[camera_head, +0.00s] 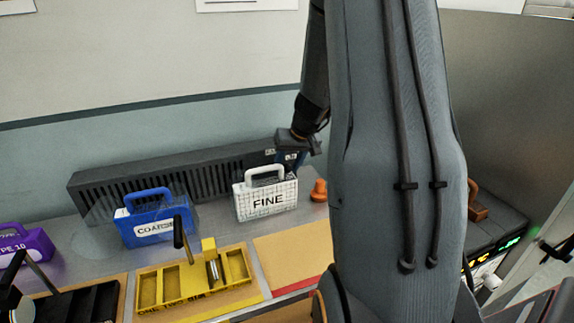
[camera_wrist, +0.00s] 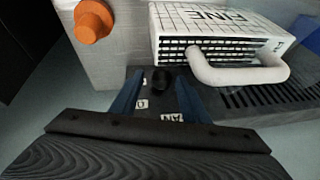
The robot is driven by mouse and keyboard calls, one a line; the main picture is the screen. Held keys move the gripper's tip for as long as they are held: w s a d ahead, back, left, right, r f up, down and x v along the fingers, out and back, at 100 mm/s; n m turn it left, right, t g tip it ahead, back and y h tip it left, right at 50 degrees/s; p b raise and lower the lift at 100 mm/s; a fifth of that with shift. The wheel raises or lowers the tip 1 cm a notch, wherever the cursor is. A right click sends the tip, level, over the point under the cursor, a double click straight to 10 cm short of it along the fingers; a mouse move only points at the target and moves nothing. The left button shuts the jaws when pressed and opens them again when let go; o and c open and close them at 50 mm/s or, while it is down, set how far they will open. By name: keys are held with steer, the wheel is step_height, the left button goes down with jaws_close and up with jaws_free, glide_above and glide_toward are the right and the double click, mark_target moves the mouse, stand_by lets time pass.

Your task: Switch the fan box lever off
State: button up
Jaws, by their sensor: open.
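The fan box (camera_wrist: 157,103) is a dark box with small white labels, partly hidden behind my wrist and fingers in the wrist view. A black round-ended lever (camera_wrist: 160,80) shows on it, pointing toward the camera. My gripper (camera_wrist: 158,90) is open, with one blue finger on each side of the lever. I cannot tell whether either finger touches it. In the head view my gripper (camera_head: 291,158) is low over the back of the bench, behind the FINE module. The fan box is mostly hidden there, and the lever's position cannot be read.
The white FINE module (camera_head: 266,197) with its handle stands close to my gripper. An orange knob (camera_head: 319,190) is to its right. A blue COARSE module (camera_head: 158,222), a long dark slotted vent (camera_head: 170,178) and a yellow tray (camera_head: 195,284) lie to the left.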

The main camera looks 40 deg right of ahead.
jaws_close()
steer(key=b, duration=0.4)
steer(key=shift+w+d+f, duration=0.1)
steer(key=shift+d+f, duration=0.05)
steer(key=shift+f, duration=0.05)
steer(key=b, duration=0.3)
steer(key=t+b, duration=0.1)
steer(key=b, duration=0.2)
steer(key=shift+s+f, duration=0.15)
steer(key=shift+s, duration=0.15)
jaws_free()
